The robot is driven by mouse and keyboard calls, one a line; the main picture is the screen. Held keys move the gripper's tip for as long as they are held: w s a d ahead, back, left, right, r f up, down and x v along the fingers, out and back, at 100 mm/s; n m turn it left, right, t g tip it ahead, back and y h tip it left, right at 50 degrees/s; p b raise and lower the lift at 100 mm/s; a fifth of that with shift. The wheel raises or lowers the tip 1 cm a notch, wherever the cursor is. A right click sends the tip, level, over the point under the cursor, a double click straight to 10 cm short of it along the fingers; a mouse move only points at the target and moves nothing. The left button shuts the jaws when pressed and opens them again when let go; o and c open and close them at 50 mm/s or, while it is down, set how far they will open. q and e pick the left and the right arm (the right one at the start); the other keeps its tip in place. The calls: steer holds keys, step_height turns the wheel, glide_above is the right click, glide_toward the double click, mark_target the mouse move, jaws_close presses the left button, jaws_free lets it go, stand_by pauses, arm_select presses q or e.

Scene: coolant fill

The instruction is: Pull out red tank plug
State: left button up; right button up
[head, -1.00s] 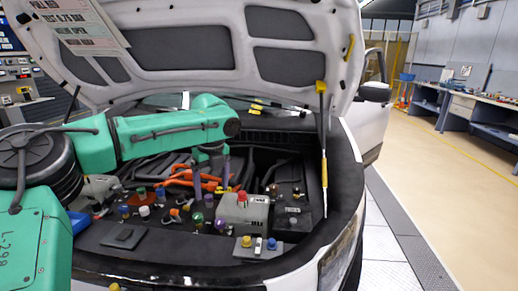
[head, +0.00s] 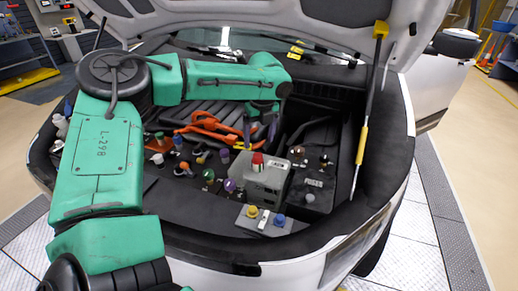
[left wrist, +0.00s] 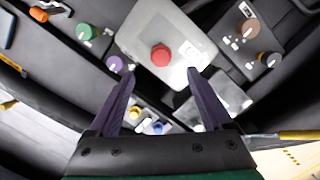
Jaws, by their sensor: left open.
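The red plug (head: 257,160) sits on top of a grey tank (head: 262,180) in the engine bay. In the left wrist view the red plug (left wrist: 161,55) is round and stands near the middle of the pale grey tank (left wrist: 185,30). My left gripper (head: 262,132) hangs above and behind the tank in the head view. In the left wrist view its two dark fingers (left wrist: 160,75) are spread apart, with the plug in line with the gap between them. Nothing is between the fingertips. My right gripper does not show.
Several coloured caps stand left of the tank, including a green one (head: 209,175). A small box with yellow and blue caps (head: 264,219) is in front. A fuse box (head: 313,190) is at right. The hood strut (head: 369,110) rises at the right edge.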

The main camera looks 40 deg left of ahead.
mark_target(258, 155)
arm_select(q)
steer(key=f, duration=0.5)
steer(key=a+f, duration=0.1)
steer(key=f, duration=0.1)
steer(key=shift+w+f+p, duration=0.3)
steer(key=shift+w+f, duration=0.05)
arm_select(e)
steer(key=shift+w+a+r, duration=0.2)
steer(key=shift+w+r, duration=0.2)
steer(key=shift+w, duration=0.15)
arm_select(q)
steer(key=shift+c, duration=0.3)
steer(key=c, duration=1.1)
steer(key=shift+w+r, duration=0.1)
steer(key=shift+r, duration=0.15)
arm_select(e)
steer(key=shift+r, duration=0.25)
arm_select(q)
steer(key=shift+r, duration=0.1)
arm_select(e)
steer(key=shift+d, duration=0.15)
arm_select(q)
steer(key=shift+p, duration=0.35)
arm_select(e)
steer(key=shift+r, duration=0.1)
